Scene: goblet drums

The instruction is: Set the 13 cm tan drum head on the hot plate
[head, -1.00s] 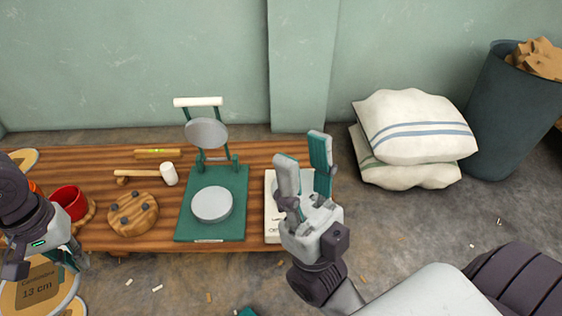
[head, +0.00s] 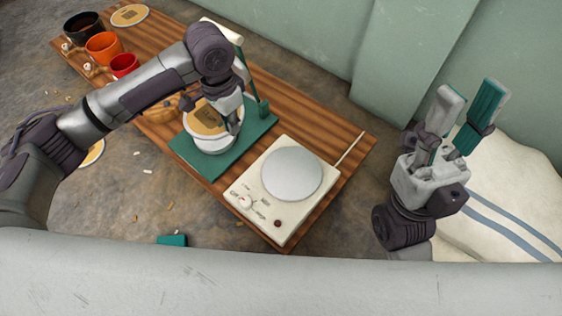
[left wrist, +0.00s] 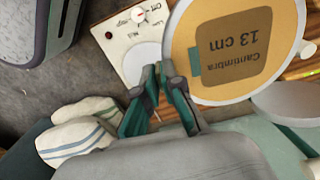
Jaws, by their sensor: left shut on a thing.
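The 13 cm tan drum head (head: 203,118) is a flat disc with a pale rim and a brown label. My left gripper (head: 232,124) is shut on its edge and holds it over the green press. The left wrist view shows the label "13 cm" on the drum head (left wrist: 218,82), with the left fingertips (left wrist: 160,72) at its rim. The hot plate (head: 245,196) is a cream box with a round grey top, bare, to the right of the held drum head. It shows partly behind the drum head in the left wrist view (left wrist: 118,48). My right gripper (head: 467,98) is open and empty.
The green press (head: 192,158) with a white disc stands left of the hot plate. Black, orange and red cups (head: 103,47) and another tan drum head (head: 130,14) are at the bench's far left. White sacks (head: 510,185) lie at right. A cord runs behind the hot plate.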

